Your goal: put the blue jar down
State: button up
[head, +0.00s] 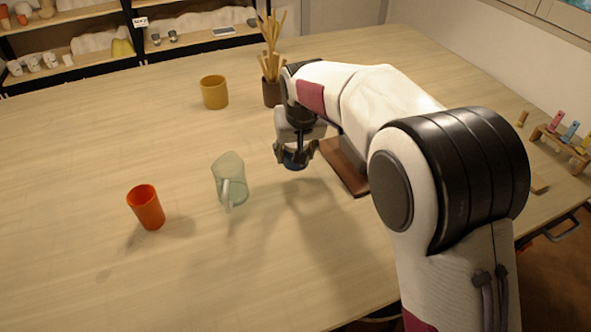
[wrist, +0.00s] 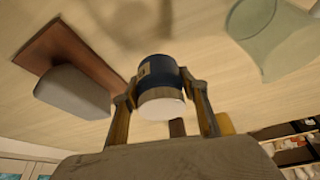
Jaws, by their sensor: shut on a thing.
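The blue jar (head: 295,161) is between the fingers of my gripper (head: 294,153), mostly hidden by them in the head view. In the wrist view the jar (wrist: 158,68) shows a dark blue body with a small tan label and a pale round end facing the camera. The gripper's two fingers (wrist: 162,105) press on its opposite sides. The jar appears to hang above the wooden table (head: 100,200), left of a brown board (head: 343,168). I cannot tell the exact gap below it.
A greenish clear mug (head: 228,178) and an orange cup (head: 147,207) stand to the left. A yellow cup (head: 214,92) and a brown pot of sticks (head: 271,92) stand behind. In the wrist view a grey block (wrist: 72,91) is at the board. The front left table is clear.

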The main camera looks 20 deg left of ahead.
aim_at(296, 180)
jog(key=shift+f, duration=0.95)
jog(key=shift+f, duration=1.85)
jog(key=shift+f, duration=0.2)
jog(key=o, duration=1.3)
jog(key=shift+r, duration=0.1)
